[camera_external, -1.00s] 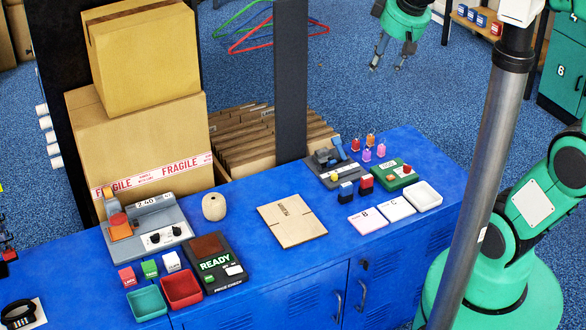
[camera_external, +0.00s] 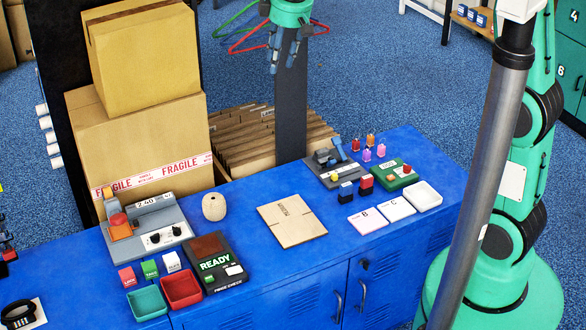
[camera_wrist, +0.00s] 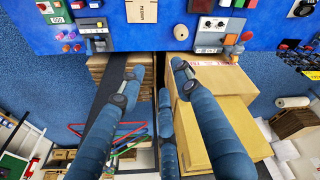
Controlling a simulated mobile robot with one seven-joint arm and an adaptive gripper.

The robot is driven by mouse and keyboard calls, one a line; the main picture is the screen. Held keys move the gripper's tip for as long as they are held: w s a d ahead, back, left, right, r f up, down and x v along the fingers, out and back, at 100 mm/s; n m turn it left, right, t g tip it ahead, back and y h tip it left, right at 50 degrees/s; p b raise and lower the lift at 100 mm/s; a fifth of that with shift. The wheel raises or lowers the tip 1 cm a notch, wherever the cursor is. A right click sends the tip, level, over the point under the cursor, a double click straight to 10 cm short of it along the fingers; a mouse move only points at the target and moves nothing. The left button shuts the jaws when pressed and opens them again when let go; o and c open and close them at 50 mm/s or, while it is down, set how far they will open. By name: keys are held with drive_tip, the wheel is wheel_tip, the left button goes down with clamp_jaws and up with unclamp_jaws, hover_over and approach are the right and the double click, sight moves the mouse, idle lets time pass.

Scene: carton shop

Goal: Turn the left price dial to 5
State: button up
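The grey price machine (camera_external: 145,232) stands at the left of the blue counter, with a display that seems to read 2.40. On its front plate are two dark dials, the left price dial (camera_external: 154,239) and the right dial (camera_external: 178,231). Their settings are too small to read. The machine also shows at the top of the wrist view (camera_wrist: 228,37), turned around. My gripper (camera_external: 282,68) is raised high behind the counter, right of the stacked boxes and well apart from the machine.
Stacked cartons (camera_external: 150,125) rise behind the machine, and a dark post (camera_external: 291,125) stands behind the counter. A READY check device (camera_external: 215,264), a twine ball (camera_external: 214,206) and coloured bins (camera_external: 182,288) sit close to the machine. A flat carton (camera_external: 292,221) lies mid-counter.

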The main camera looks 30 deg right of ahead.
drive_tip(key=w+a+f+n, duration=0.2)
drive_tip(key=w+a+f, duration=0.5)
drive_tip(key=a, duration=0.2)
drive_tip(key=n+g+h, duration=0.1)
drive_tip(key=n+g, duration=0.2)
drive_tip(key=n, duration=0.4)
hover_over(155, 237)
drive_tip(key=w, duration=0.1)
wheel_tip(155, 237, down, 32)
drive_tip(key=shift+p, duration=0.4)
drive_tip(key=shift+f, duration=0.1)
wheel_tip(155, 237, down, 14)
drive_tip(key=shift+r+b, duration=0.25)
drive_tip(key=shift+b, duration=0.4)
clamp_jaws()
